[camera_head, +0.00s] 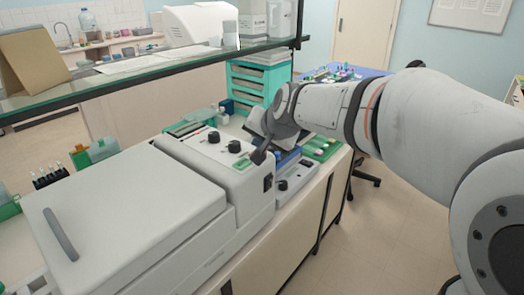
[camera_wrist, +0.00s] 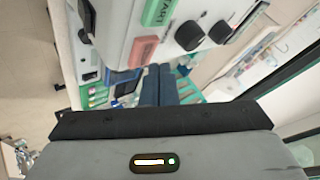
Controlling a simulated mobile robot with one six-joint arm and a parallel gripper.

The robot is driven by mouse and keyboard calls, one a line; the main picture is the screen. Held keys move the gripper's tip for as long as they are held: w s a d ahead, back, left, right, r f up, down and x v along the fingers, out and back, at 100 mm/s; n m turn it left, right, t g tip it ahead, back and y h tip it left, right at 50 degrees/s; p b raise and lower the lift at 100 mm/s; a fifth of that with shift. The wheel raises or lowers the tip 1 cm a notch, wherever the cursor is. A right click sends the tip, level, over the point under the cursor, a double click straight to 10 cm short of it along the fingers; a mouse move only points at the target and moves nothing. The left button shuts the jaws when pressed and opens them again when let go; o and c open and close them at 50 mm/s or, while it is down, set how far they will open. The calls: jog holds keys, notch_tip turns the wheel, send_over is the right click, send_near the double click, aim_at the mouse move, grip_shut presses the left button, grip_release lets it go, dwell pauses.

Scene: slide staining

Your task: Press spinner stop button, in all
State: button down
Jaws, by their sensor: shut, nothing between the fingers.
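The spinner (camera_head: 205,160) is a white machine with a large closed lid on its left part and a control panel on its right part. In the wrist view the red stop button (camera_wrist: 143,51) sits beside the green start button (camera_wrist: 157,12). The green button (camera_head: 242,165) also shows in the head view; the red one is hidden there by my gripper. My gripper (camera_head: 259,157) is over the panel's right end. Its dark fingers (camera_wrist: 157,70) are shut and empty, with their tips close beside the red button. I cannot tell if they touch it.
Two black knobs (camera_wrist: 205,33) stand on the panel beside the buttons. A glass shelf (camera_head: 150,70) runs above the bench behind the spinner. A smaller device (camera_head: 295,180) and green trays (camera_head: 320,147) sit right of the spinner. The floor at right is open.

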jog(key=shift+f+b, duration=0.4)
jog(key=shift+f+b, duration=0.35)
dwell(0.5)
jog(key=shift+r, duration=0.1)
jog(key=shift+r+p, duration=0.55)
jog(key=shift+r, duration=0.15)
notch_tip(320, 180, up, 5)
jog(key=p, duration=0.3)
jog(key=shift+p, duration=0.35)
dwell(0.5)
